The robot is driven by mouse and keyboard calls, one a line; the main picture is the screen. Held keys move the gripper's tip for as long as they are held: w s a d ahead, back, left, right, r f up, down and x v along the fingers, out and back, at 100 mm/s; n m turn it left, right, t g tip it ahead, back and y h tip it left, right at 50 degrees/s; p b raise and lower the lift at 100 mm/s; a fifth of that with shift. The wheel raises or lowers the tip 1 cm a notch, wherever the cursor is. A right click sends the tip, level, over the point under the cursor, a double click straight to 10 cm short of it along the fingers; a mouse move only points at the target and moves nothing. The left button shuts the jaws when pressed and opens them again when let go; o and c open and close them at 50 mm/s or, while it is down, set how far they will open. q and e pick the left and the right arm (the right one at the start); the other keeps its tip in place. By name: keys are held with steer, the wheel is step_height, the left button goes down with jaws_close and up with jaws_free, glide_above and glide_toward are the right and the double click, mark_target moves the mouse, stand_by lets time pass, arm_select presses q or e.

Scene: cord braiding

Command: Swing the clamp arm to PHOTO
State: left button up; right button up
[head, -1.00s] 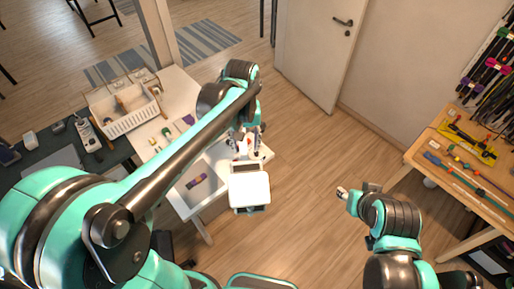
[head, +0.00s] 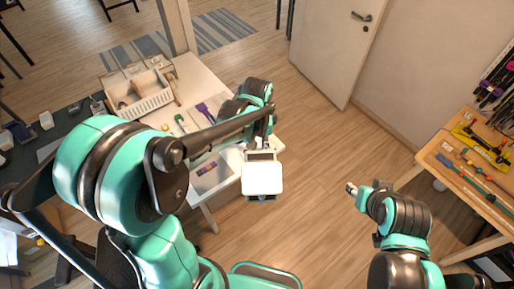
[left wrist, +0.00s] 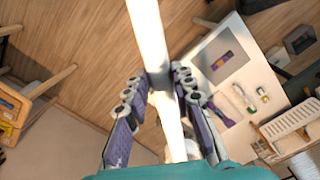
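My left gripper (left wrist: 163,105) shows in the left wrist view with its two purple-padded fingers apart. A long white bar (left wrist: 150,35) with a dark collar runs between them; I cannot tell whether they touch it or whether it is the clamp arm. In the head view my left arm covers the left gripper and most of the spot around it. A white square plate (head: 262,177) on a dark mount stands just below it, at the white table's right end. My right gripper (head: 351,188) is over the floor, too small to read. No PHOTO label is legible.
The white table (head: 187,75) holds a white basket (head: 150,103), tools and a recess with a purple braided piece (head: 207,168). A wooden bench (head: 452,178) with coloured cords stands at the right. The floor between them is clear.

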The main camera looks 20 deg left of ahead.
arm_select(q)
jaws_close()
steer(key=shift+a, duration=0.15)
steer(key=shift+s+a, duration=0.1)
steer(key=shift+a, duration=0.15)
steer(key=a+m+b, duration=0.3)
steer(key=a+m, duration=0.4)
steer(key=a, duration=0.9)
steer(key=w+a+m+b, duration=0.2)
steer(key=w+a+m, duration=0.5)
steer(key=a, duration=0.6)
steer(key=w, duration=0.2)
steer(key=shift+w+b, duration=0.3)
